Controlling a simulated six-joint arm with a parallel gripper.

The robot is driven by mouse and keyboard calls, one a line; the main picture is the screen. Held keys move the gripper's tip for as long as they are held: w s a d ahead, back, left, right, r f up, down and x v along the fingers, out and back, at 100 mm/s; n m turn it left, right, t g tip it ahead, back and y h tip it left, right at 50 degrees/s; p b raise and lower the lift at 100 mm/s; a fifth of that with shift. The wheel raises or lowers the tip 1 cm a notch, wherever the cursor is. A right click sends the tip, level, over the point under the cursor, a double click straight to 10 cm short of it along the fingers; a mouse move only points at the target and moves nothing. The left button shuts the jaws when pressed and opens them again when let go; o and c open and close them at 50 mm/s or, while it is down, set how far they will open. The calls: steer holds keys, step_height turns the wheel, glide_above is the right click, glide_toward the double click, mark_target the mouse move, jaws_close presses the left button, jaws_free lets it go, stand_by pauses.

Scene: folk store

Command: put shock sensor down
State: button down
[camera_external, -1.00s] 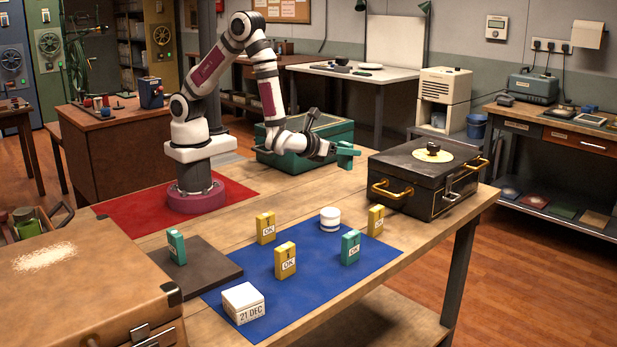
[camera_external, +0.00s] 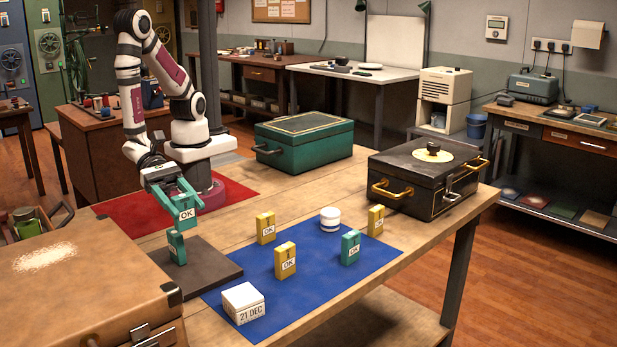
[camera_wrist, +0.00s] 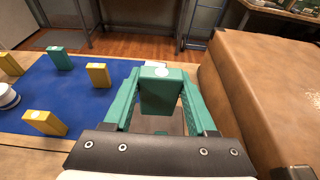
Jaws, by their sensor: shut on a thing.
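My gripper (camera_external: 178,195) has teal fingers shut on a teal block-shaped sensor (camera_external: 187,214) with an OK label. In the wrist view the held sensor (camera_wrist: 160,95) sits between both fingers (camera_wrist: 160,92). It is above the dark mat (camera_external: 218,262), apart from it. Another teal block (camera_external: 176,248) stands on that mat, just below the held one in the external view. The gap between the two is hard to judge.
The blue mat (camera_external: 312,285) holds yellow blocks (camera_external: 285,260), a teal block (camera_external: 350,247), a white round container (camera_external: 330,219) and a white date box (camera_external: 243,302). A brown case (camera_external: 90,285) stands close to the dark mat. Black (camera_external: 415,185) and green (camera_external: 285,148) cases stand farther away.

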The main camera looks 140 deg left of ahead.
mark_target(183, 239)
step_height(183, 239, down, 10)
steer(key=shift+d+r, duration=0.1)
steer(key=shift+r, duration=0.1)
steer(key=shift+f, duration=0.1)
steer(key=shift+c, duration=1)
jaws_free()
